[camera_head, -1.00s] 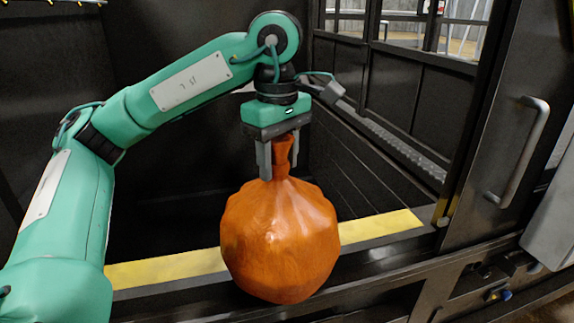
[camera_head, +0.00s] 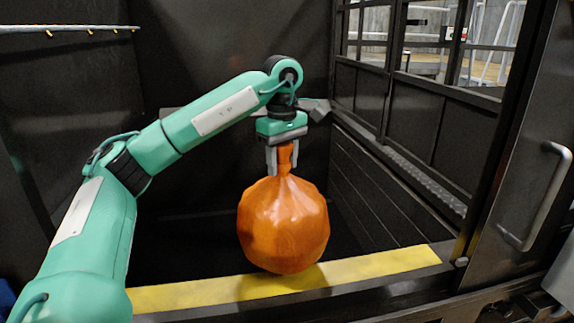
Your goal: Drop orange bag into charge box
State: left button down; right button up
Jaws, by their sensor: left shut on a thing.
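My left gripper (camera_head: 283,158) points down and is shut on the neck of the orange bag (camera_head: 283,226). The bag is round, tied at the top, and hangs upright below the fingers. It hangs over the dark open charge box (camera_head: 175,240), around the inner side of the yellow front edge (camera_head: 385,265). The bag's lower part overlaps the yellow strip in the picture; I cannot tell whether they touch. The box floor is dark and partly hidden by the bag and my left arm. My right gripper is not in view.
A dark door with a grey handle (camera_head: 535,200) stands at the right. Windowed dark panels (camera_head: 440,115) line the box's right side. A dark wall (camera_head: 235,50) closes the back. The box interior beyond the bag looks free.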

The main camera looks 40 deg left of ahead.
pick_arm(q)
jog(key=w+a+p, duration=0.3)
jog(key=w+a, duration=0.4)
jog(key=a, duration=0.1)
jog(key=shift+a+p, duration=0.2)
jog(key=shift+p, duration=0.15)
jog(key=shift+w+r, duration=0.1)
jog(key=c, duration=0.7)
grip_release()
jog(key=shift+o, duration=0.3)
jog(key=shift+d, duration=0.1)
notch_tip(320, 180, up, 14)
